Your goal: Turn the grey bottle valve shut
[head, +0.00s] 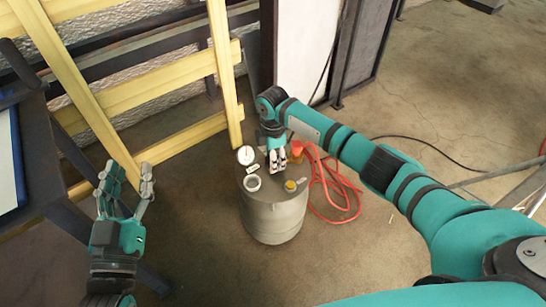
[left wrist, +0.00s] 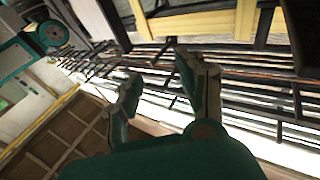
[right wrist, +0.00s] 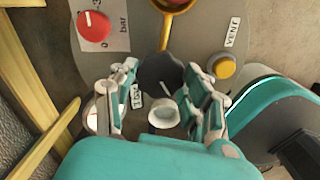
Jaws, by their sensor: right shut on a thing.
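The dark grey valve knob (right wrist: 160,73) sits on top of a grey drum-like vessel (head: 273,222), beside a small label (right wrist: 137,97) whose text is partly hidden. My right gripper (head: 275,166) reaches down to the vessel's top. In the right wrist view its fingers stand on both sides of the knob, shut on it. In the head view the gripper hides the knob. My left gripper (head: 130,182) is open and empty, well left of the vessel; in the left wrist view its fingers (left wrist: 157,78) are apart with nothing between them.
The vessel's top also bears a red knob (right wrist: 95,25), a yellow cap (right wrist: 223,68) by a VENT label (right wrist: 233,32), a white ring-shaped neck (right wrist: 163,113) and a round white gauge (head: 246,155). A red hose (head: 335,190) lies right of it. Yellow laths (head: 150,90) lean behind left.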

